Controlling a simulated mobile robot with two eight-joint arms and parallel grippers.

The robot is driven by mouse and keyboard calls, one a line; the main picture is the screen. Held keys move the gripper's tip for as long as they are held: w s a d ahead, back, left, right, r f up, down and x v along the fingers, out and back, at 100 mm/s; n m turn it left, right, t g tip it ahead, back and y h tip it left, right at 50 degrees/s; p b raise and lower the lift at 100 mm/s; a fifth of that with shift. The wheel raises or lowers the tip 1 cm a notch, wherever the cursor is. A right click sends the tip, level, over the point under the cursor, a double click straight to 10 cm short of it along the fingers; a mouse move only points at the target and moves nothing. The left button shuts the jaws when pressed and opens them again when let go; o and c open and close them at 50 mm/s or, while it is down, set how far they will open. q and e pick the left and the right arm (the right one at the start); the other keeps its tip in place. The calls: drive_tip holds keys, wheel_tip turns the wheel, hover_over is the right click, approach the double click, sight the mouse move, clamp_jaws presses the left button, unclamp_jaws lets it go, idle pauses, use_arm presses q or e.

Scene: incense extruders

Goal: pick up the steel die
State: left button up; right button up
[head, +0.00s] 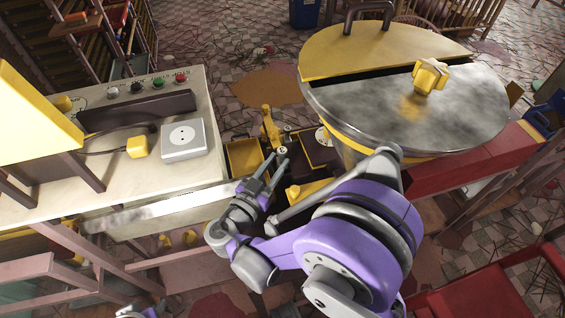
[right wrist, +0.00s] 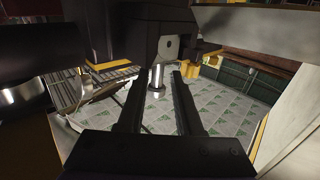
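A short upright steel cylinder (right wrist: 157,77), which looks like the steel die, shows in the right wrist view beyond and between the fingertips of my right gripper (right wrist: 158,75). The two fingers are apart, with a gap on each side of the cylinder, and hold nothing. In the head view my right gripper (head: 275,163) points away over the machine between the counter and the round drum. I cannot make out the die there. A small grey and purple part of my left arm shows at the bottom left edge; its fingers cannot be made out.
A cream counter (head: 50,195) with a grey socket box (head: 183,139) stands at the left. A large round drum with a steel and yellow lid (head: 450,110) stands at the right. Yellow bins (head: 243,157) and dark machine parts crowd the gap around my gripper.

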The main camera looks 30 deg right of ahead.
sight(288, 155)
drive_tip(key=x, duration=0.5)
drive_tip(key=shift+s+d+r, duration=0.15)
drive_tip(key=shift+r, duration=0.25)
drive_tip(key=shift+w+d, duration=0.25)
drive_tip(key=shift+d, duration=0.1)
clamp_jaws()
idle(0.8)
